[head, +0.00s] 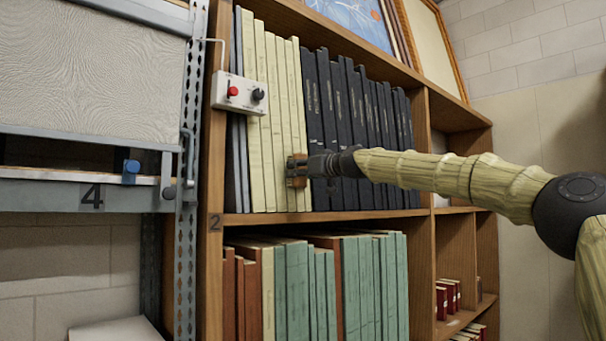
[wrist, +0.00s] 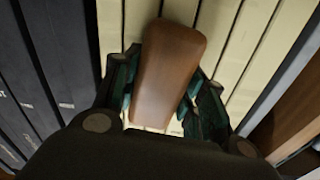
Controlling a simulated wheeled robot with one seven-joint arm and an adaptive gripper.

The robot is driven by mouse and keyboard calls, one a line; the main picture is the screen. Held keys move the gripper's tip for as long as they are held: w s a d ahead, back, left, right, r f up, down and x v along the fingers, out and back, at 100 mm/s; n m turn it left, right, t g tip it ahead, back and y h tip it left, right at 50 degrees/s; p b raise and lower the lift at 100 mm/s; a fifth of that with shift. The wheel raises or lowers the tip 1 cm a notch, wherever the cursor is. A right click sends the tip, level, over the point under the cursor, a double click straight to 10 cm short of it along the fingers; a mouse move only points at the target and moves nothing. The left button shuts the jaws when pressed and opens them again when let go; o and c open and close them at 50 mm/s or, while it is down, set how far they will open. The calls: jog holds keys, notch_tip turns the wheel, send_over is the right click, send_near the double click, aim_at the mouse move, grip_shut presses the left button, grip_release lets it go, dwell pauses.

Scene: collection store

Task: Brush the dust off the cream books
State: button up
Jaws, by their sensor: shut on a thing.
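The cream books (head: 272,120) stand upright in a row at the left end of the upper shelf. Their pale spines also fill the middle of the wrist view (wrist: 235,50). My gripper (head: 305,170) is at the lower right part of the cream spines, in front of them. It is shut on a brown wooden block-like handle (wrist: 168,75), which I take to be the brush. In the head view the brown brush (head: 296,171) is against or very close to the spines. Its bristles are hidden, so I cannot tell whether they touch. No dust can be made out.
Dark books (head: 350,110) stand right of the cream ones. A white control box (head: 240,94) with a red button and black knob sits on the left upright. Green and brown books (head: 300,285) fill the shelf below. A metal rack (head: 90,195) stands left.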

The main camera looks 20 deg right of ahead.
aim_at(266, 169)
jog(key=shift+s+a+f+b, duration=0.1)
jog(key=shift+s+a+b, duration=0.15)
jog(key=shift+a, duration=0.2)
jog(key=shift+s+a+b, duration=0.1)
jog(key=shift+a+b, duration=0.1)
jog(key=shift+a, duration=0.25)
jog(key=shift+s+a, duration=0.25)
jog(key=shift+a, duration=0.4)
jog(key=shift+s+a+b, duration=0.1)
jog(key=shift+a+b, duration=0.4)
jog(key=shift+a, duration=0.05)
jog(key=shift+s+a+b, duration=0.15)
jog(key=shift+s+a, duration=0.05)
jog(key=shift+a, duration=0.35)
jog(key=shift+s+a+b, duration=0.15)
jog(key=shift+a, duration=0.35)
jog(key=shift+a, duration=0.1)
jog(key=shift+s+a+b, duration=0.25)
jog(key=shift+s+a, duration=0.05)
jog(key=shift+a, duration=0.45)
jog(key=shift+s+a+b, duration=0.25)
jog(key=shift+a, duration=0.5)
